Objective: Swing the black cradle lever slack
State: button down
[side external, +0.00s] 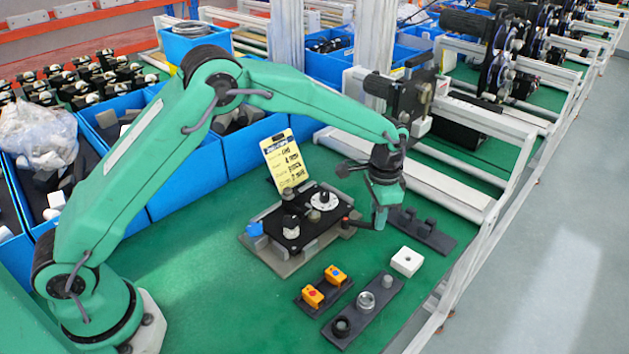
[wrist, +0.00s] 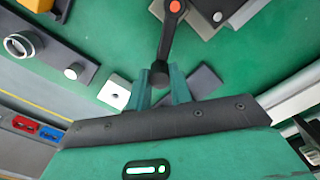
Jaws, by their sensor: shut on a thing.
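The black cradle lever (wrist: 166,40) shows in the wrist view with an orange-red pivot cap at its upper end. It runs down to a dark knob between my fingers. In the side external view the lever (side external: 361,223) sticks out from the right side of the cradle toward my gripper. The cradle (side external: 262,247) is a grey plate bearing a black unit with dials. My gripper (side external: 380,221) points down beside the cradle. Its green fingers, also in the wrist view (wrist: 160,73), are shut on the lever's end. The finger contact is partly hidden.
A black strip with small blocks (side external: 424,231) lies just right of my gripper. A white block (side external: 406,261), yellow switches (side external: 324,288) and a dark strip with round knobs (side external: 364,310) lie in front. A yellow note card (side external: 284,160) stands behind the cradle. Blue bins (side external: 176,181) line the back.

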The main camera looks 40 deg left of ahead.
jog(key=shift+w+a+r+n, duration=0.1)
jog(key=shift+w+a+n, duration=0.4)
jog(key=shift+n, duration=0.6)
jog(key=shift+w+a+n, duration=0.35)
jog(key=shift+w+n, duration=0.2)
jog(key=shift+n, duration=0.55)
jog(key=c, duration=1.3)
grip_release()
jog(key=shift+o, duration=0.2)
jog(key=shift+r, duration=0.1)
notch_tip(320, 180, up, 8)
jog(key=shift+f, duration=0.2)
